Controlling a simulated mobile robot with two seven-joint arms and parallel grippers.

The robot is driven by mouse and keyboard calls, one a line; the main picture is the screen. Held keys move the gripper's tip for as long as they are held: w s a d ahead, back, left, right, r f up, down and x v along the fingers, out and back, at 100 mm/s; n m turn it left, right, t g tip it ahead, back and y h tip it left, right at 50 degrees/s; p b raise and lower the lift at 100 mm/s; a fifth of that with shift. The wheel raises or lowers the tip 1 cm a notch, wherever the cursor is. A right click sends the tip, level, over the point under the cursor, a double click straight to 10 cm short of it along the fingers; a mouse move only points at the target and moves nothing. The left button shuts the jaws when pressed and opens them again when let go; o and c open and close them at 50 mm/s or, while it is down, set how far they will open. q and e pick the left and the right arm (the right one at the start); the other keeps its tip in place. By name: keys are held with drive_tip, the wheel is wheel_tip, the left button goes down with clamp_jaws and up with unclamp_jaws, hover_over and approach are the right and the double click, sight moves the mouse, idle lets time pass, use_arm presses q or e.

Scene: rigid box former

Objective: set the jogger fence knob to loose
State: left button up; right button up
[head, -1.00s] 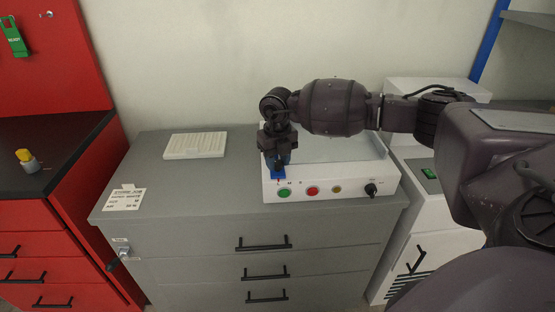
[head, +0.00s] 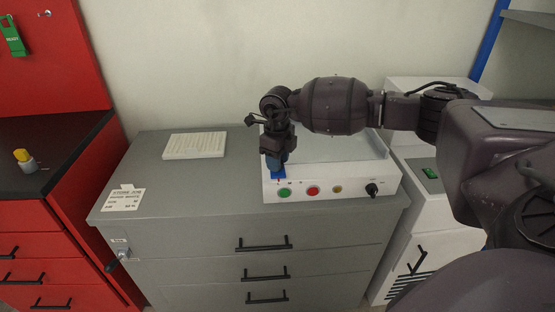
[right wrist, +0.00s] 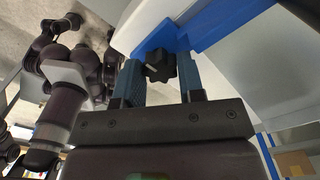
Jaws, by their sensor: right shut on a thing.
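The jogger fence is a blue piece at the left end of the white machine, seen in the head view (head: 278,174) and in the right wrist view (right wrist: 212,24). Its knob (right wrist: 159,66) is black and lobed, with a pale mark on its face, and sits against the blue part. My right gripper (head: 277,163) points down at the fence. In the right wrist view its two blue-grey fingers (right wrist: 162,80) are on either side of the knob, shut on it. The head view hides the knob behind the gripper. My left gripper does not show in the head view.
The white machine (head: 330,188) has green, red and yellow buttons and a black dial (head: 371,189) on its front. It stands on a grey drawer cabinet (head: 160,190). A white ribbed tray (head: 195,146) and a printed card (head: 123,199) lie left, with clear top between.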

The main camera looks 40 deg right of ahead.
idle(0.3)
drive_tip(key=o, duration=0.8)
drive_tip(key=shift+c, duration=0.2)
drive_tip(key=shift+o, duration=0.8)
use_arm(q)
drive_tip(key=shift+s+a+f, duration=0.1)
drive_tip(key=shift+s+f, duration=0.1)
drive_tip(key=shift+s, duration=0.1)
